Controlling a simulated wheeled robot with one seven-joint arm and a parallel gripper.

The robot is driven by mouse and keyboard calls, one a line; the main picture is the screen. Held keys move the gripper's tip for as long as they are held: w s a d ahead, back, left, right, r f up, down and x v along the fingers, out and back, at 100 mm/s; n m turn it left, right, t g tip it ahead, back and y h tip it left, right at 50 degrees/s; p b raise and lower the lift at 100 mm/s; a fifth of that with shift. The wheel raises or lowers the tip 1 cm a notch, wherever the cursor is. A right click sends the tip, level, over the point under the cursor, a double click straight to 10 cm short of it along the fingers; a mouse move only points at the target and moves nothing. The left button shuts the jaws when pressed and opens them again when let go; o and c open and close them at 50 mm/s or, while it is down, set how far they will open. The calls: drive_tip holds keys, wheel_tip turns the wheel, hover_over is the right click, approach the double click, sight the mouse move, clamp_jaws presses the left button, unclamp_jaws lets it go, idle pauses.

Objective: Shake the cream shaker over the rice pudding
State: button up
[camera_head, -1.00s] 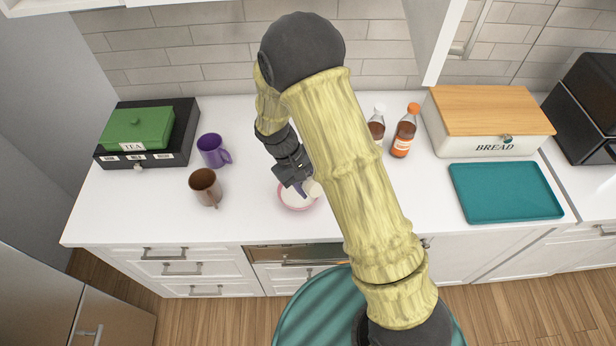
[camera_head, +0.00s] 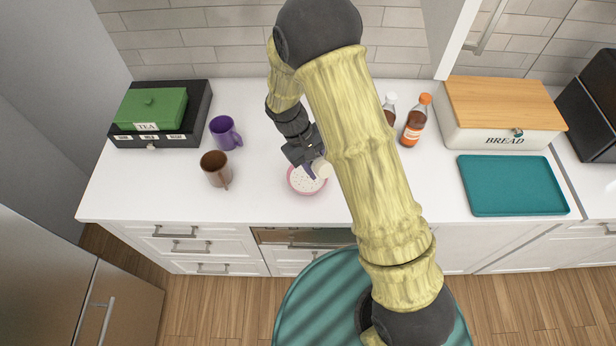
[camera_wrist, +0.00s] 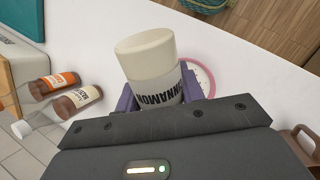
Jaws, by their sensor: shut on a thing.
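The cream shaker (camera_head: 321,168) is held tilted over the upper right part of a pink bowl (camera_head: 292,188) of white rice pudding (camera_head: 304,184). Small dark specks show on the pudding. My gripper (camera_head: 314,167) is shut on the shaker. The shaker and gripper hide part of the pudding.
A brown mug (camera_head: 216,168) and a purple mug (camera_head: 224,132) stand left of the bowl. Two syrup bottles, one orange-capped (camera_head: 415,120), stand at the back, partly behind my arm. A bread box (camera_head: 500,135) and teal tray (camera_head: 510,185) are right; a tea box (camera_head: 150,110) is left.

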drive_tip(key=shift+f, duration=0.1)
drive_tip(key=shift+f+b, duration=0.85)
drive_tip(key=shift+f, duration=0.3)
drive_tip(key=shift+r, duration=0.1)
drive_tip(key=shift+r+p, duration=0.95)
drive_tip(key=shift+r, duration=0.2)
drive_tip(key=shift+f, duration=0.1)
drive_tip(key=shift+f+b, duration=0.85)
drive_tip(key=shift+f, duration=0.3)
